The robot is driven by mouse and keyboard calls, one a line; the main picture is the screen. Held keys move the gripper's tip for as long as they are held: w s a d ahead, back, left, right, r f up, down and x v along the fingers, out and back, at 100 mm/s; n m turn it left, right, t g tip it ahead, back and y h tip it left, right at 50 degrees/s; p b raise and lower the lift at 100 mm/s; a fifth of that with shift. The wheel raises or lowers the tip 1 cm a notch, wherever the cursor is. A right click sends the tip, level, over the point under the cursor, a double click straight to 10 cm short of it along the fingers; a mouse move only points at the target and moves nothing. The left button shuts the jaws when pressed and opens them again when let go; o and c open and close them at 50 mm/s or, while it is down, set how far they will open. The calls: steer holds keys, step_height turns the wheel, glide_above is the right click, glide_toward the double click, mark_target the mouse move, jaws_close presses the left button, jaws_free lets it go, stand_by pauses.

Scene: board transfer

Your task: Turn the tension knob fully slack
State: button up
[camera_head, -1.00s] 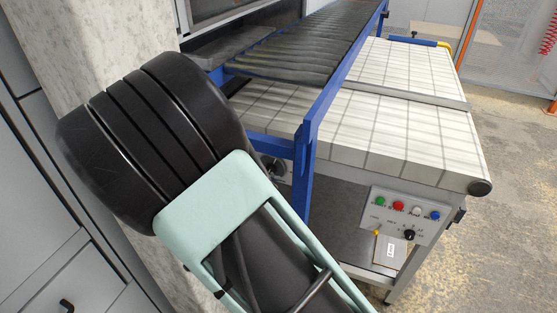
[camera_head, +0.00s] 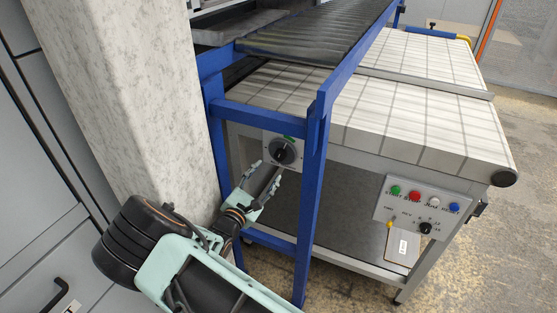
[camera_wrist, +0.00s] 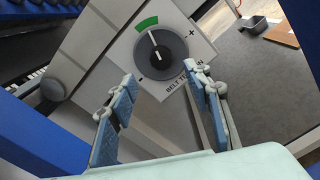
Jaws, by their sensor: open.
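The tension knob (camera_head: 283,152) is a dark round dial on a light plate on the conveyor's side, between blue frame posts. In the wrist view the knob (camera_wrist: 161,49) has a white pointer line aimed up and slightly left, at a green arc (camera_wrist: 146,23). The plate has a minus mark at lower left, a plus mark at upper right and partly covered "BELT" lettering. My gripper (camera_head: 266,179) is open just below the knob. In the wrist view its blue-padded fingers (camera_wrist: 160,86) are spread below the dial, apart from it, with nothing between them.
A blue post (camera_head: 312,200) stands close to the right of my gripper, and a pale stone-like pillar (camera_head: 130,100) stands to the left. A control panel (camera_head: 424,211) with coloured buttons and a smaller black knob is farther right. The white-tiled belt (camera_head: 420,110) is above.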

mark_target(279, 157)
steer(key=b+x, duration=0.1)
steer(key=x, duration=0.8)
steer(key=shift+d, duration=0.1)
steer(key=shift+c, duration=0.3)
steer(key=c, duration=1.1)
